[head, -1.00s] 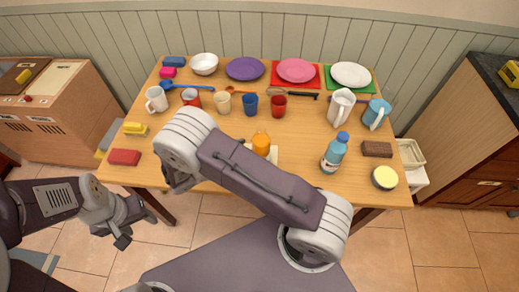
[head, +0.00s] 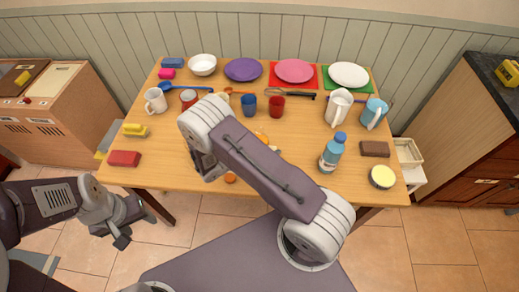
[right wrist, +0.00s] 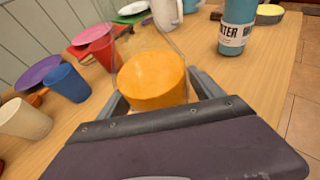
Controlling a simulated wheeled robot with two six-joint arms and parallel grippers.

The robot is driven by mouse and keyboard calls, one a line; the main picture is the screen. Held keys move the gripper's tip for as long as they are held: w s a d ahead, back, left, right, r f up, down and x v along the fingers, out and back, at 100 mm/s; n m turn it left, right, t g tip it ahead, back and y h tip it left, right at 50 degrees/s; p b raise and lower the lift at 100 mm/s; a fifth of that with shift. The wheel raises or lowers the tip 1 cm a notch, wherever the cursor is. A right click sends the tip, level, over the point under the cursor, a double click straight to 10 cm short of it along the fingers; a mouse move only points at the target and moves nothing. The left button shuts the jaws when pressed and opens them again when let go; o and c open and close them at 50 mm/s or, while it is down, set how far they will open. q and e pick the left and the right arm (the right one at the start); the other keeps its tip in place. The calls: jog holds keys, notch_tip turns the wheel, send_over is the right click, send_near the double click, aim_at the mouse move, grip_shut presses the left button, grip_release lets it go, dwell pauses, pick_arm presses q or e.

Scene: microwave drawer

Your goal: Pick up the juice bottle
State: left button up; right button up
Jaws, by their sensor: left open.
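The juice bottle appears in the right wrist view as a bright orange rounded body (right wrist: 152,80) with faint clear outlines around it, between the two fingers of my right gripper (right wrist: 160,97). I cannot tell whether the fingers press on it. In the head view my right arm hides most of that spot; an orange bit (head: 261,138) shows behind the arm and a small orange round (head: 230,177) shows beside the gripper near the table's front edge. My left gripper (head: 122,238) is open and empty, left of the table's front.
A blue bottle (head: 332,153) stands to the right, near a yellow-topped tub (head: 382,177) and a brown block (head: 375,149). Cups, including a blue cup (head: 249,105), stand behind. A white pitcher (head: 339,106) stands at the back right. A red block (head: 124,158) lies front left.

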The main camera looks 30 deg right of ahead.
aim_at(266, 139)
grip_shut()
jog(key=shift+w+r, duration=0.1)
jog(key=shift+r, duration=0.45)
notch_tip(266, 139, up, 3)
jog(key=shift+f, duration=0.1)
jog(key=s+r, duration=0.7)
jog(key=s, duration=0.5)
jog(key=shift+p, duration=0.3)
